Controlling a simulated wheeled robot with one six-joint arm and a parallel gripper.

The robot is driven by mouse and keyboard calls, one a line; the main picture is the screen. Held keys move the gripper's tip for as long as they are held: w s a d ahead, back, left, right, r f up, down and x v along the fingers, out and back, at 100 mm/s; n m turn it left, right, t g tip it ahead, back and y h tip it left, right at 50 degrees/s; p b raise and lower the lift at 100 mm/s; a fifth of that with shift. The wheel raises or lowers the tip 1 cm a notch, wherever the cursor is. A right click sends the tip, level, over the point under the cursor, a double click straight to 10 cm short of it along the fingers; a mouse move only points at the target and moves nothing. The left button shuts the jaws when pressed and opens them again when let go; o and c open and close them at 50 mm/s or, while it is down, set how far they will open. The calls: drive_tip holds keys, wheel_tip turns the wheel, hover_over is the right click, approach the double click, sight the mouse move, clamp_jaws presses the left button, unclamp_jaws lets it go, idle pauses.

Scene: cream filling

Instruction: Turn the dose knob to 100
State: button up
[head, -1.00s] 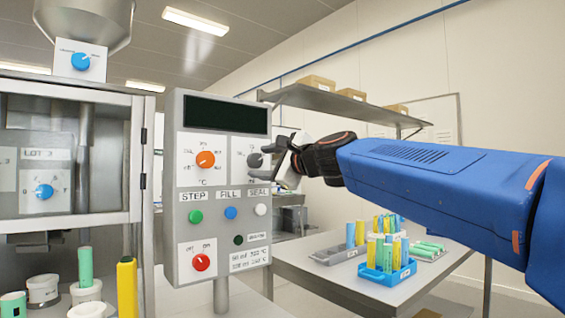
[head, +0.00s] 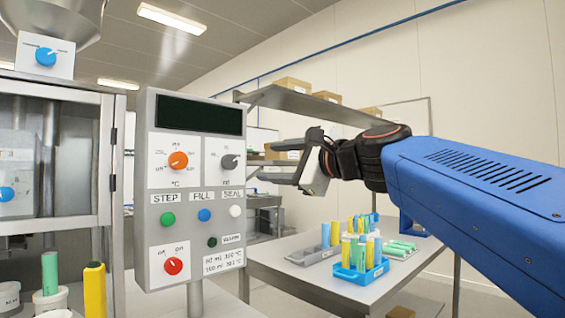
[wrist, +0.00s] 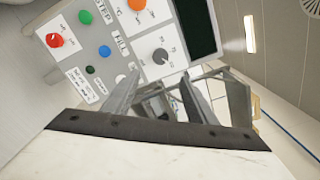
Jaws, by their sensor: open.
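The control panel (head: 195,275) stands upright left of centre in the head view. A grey knob (head: 229,161), which looks like the dose knob, sits at its upper right on a white plate. Its pointer leans to the right, but the scale is too small to read. The knob also shows in the wrist view (wrist: 160,57). My gripper (head: 265,161) is open and empty, to the right of the knob and apart from it. In the wrist view, the fingertips (wrist: 160,77) point toward the knob, with it a little beyond the gap between them.
An orange knob (head: 178,160) is left of the grey knob. Buttons, including a white one (head: 235,211), and a red knob (head: 173,266) are below. A table (head: 300,285) with a blue tube rack (head: 362,276) stands right of the panel. A shelf (head: 300,103) is behind.

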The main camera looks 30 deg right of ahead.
drive_tip(key=shift+v, duration=1.15)
